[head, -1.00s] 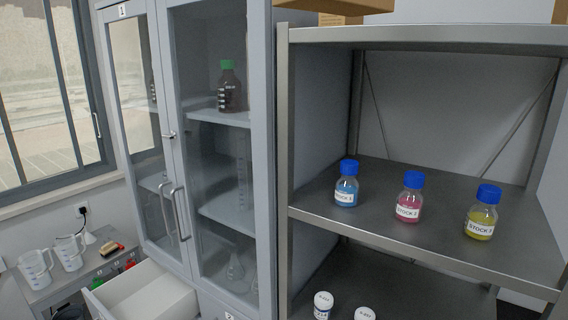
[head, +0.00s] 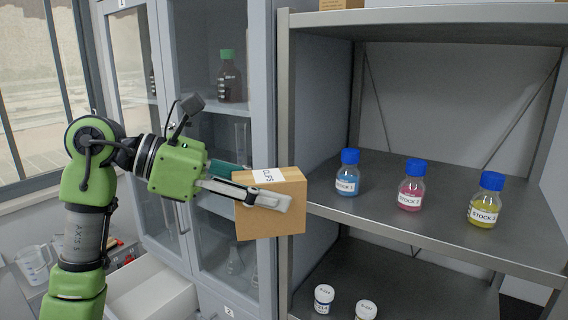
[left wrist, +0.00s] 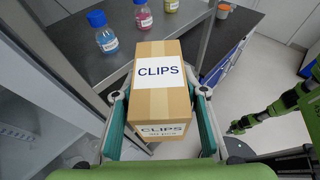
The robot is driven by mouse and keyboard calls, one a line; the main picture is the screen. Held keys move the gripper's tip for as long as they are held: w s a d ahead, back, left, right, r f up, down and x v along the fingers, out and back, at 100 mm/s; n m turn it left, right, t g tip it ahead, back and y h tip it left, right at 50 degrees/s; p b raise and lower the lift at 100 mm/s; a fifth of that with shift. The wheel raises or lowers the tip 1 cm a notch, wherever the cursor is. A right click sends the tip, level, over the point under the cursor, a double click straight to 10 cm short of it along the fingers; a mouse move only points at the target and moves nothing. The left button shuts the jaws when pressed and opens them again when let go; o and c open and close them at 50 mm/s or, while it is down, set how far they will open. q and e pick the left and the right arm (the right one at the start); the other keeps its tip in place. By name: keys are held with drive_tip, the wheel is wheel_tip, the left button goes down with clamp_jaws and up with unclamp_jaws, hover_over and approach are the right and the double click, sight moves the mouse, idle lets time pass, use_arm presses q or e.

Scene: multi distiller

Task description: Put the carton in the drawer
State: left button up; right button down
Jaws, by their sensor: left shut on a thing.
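The carton (head: 272,216) is a brown cardboard box with a white CLIPS label. My left gripper (head: 262,192) is shut on it and holds it in the air in front of the cabinet's edge and the steel shelf. In the left wrist view the carton (left wrist: 160,104) sits between the two green-padded fingers (left wrist: 160,115), label up. The open drawer (head: 150,293) is white inside and empty where I see it. It is at the bottom of the cabinet, below and left of the carton, and partly hidden behind my left arm. My right gripper is not in view in the head view.
The steel shelf (head: 430,226) holds blue, pink and yellow stock bottles (head: 410,185). Small white-capped jars (head: 324,298) stand below. The glass-door cabinet (head: 205,120) stands behind my left arm. A side table with a beaker (head: 34,264) is at the lower left.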

use_arm(q)
drive_tip(key=s+a+f+n+t, duration=0.1)
drive_tip(key=s+a+f, duration=0.3)
drive_tip(key=f, duration=0.6)
drive_tip(key=s+a+f+n+t+y+b, duration=0.1)
drive_tip(key=s+a+f+n+t, duration=0.1)
drive_tip(key=s+a+f, duration=0.2)
drive_tip(key=s+a+f+n+t+y+b, duration=0.1)
drive_tip(key=s+a+f, duration=0.3)
drive_tip(key=f, duration=1.2)
drive_tip(key=a, duration=0.4)
drive_tip(key=shift+s+a+n+t, duration=0.2)
drive_tip(key=shift+n+t, duration=0.1)
drive_tip(key=shift+t, duration=0.1)
drive_tip(key=shift+f, duration=0.1)
